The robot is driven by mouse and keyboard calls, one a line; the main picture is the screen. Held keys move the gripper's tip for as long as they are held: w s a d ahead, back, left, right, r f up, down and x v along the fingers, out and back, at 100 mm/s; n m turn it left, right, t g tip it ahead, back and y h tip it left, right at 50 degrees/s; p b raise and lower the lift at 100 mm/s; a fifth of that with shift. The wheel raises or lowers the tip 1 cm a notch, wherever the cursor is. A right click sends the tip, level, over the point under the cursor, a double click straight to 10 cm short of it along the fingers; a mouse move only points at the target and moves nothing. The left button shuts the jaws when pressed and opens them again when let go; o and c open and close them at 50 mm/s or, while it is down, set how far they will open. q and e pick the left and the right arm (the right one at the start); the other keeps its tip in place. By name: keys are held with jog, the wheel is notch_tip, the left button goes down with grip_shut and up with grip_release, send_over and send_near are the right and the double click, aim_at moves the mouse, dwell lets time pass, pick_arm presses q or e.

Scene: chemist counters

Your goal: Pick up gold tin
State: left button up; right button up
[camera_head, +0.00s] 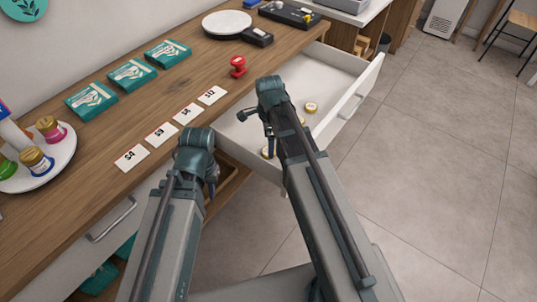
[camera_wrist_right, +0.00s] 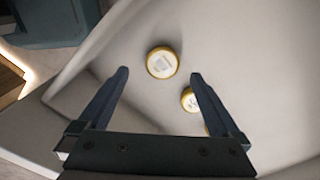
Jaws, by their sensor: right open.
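Several round gold tins with pale lids lie in the open white drawer. One gold tin (camera_head: 310,106) lies toward the drawer's right side and another (camera_head: 266,153) lies beside my right arm, partly hidden. In the right wrist view, one gold tin (camera_wrist_right: 162,62) shows between and just beyond the fingertips. A second tin (camera_wrist_right: 189,100) lies by the right-hand finger, and a third is mostly hidden behind it. My right gripper (camera_wrist_right: 160,74) is open and empty over the drawer. My left gripper (camera_head: 211,188) hangs at the counter's front edge; its jaw opening is unclear.
The open drawer (camera_head: 340,62) juts out from the wooden counter (camera_head: 150,95). Price cards (camera_head: 160,136), teal packets (camera_head: 130,74), a red stamp-like object (camera_head: 238,66) and a round white tray (camera_head: 64,165) with coloured jars stand on the counter.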

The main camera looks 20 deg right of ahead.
jog(key=f+b, duration=0.4)
jog(key=shift+w+f, duration=0.2)
jog(key=shift+f, duration=0.15)
jog(key=shift+r, duration=0.1)
jog(key=c, duration=1.4)
jog(key=shift+c, duration=0.2)
jog(key=shift+r, duration=0.1)
notch_tip(320, 180, up, 10)
jog(key=p, duration=1)
